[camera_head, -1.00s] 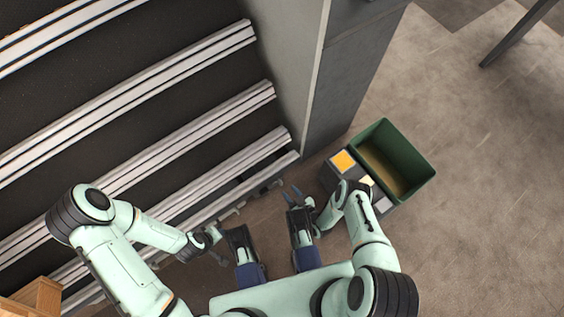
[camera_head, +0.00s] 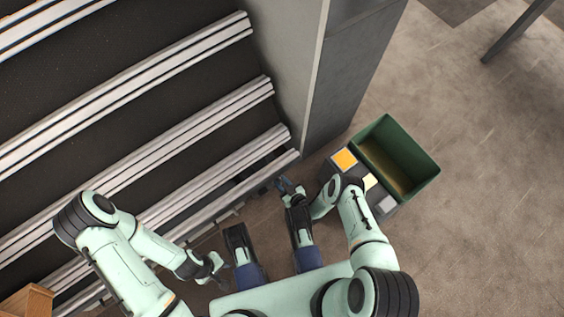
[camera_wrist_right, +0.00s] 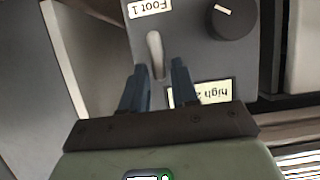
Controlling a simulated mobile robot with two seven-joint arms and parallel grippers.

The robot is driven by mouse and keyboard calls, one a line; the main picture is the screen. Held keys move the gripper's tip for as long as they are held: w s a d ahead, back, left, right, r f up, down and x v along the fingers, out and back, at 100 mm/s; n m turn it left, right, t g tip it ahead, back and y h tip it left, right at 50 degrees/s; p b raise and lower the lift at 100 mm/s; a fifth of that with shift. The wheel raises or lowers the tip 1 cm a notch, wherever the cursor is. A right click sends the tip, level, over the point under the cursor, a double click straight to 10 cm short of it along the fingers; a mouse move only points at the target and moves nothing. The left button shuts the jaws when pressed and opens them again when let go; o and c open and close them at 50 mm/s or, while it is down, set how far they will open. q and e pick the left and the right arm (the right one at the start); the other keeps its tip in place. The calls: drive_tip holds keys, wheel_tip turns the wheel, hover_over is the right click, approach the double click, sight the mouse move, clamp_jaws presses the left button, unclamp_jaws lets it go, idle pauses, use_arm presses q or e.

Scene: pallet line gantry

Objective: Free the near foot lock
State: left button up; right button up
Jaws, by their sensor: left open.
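In the right wrist view a grey panel (camera_wrist_right: 191,50) carries a white label reading "Foot 1" (camera_wrist_right: 147,7). Below that label is a short pale lever (camera_wrist_right: 155,54). My right gripper (camera_wrist_right: 160,68) is open, with its dark blue fingertips apart and the lever between or just beyond them. I cannot tell whether they touch it. In the head view my right gripper (camera_head: 287,187) is at the lower end of the rails, where the lever is too small to make out. My left gripper (camera_head: 219,269) is open and empty, low in the picture.
A black knob (camera_wrist_right: 232,20) and a pale, upside-down label (camera_wrist_right: 200,92) are on the same panel. Pale rails (camera_head: 150,126) fill the left, beside a grey post (camera_head: 343,75). A green bin (camera_head: 427,170) stands right of my right arm.

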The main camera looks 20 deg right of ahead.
clamp_jaws()
drive_tip(key=shift+d, duration=0.1)
drive_tip(key=shift+w+d+f+m+g+y, duration=0.1)
drive_tip(key=shift+d+f+m+g+y, duration=0.15)
drive_tip(key=shift+m+y, duration=0.75)
drive_tip(key=shift+w+d+m+g+y, duration=0.15)
drive_tip(key=shift+d+m+y, duration=0.35)
drive_tip(key=shift+m, duration=0.8)
drive_tip(key=shift+s+a, duration=0.1)
drive_tip(key=shift+a, duration=0.05)
drive_tip(key=shift+o, duration=1.9)
unclamp_jaws()
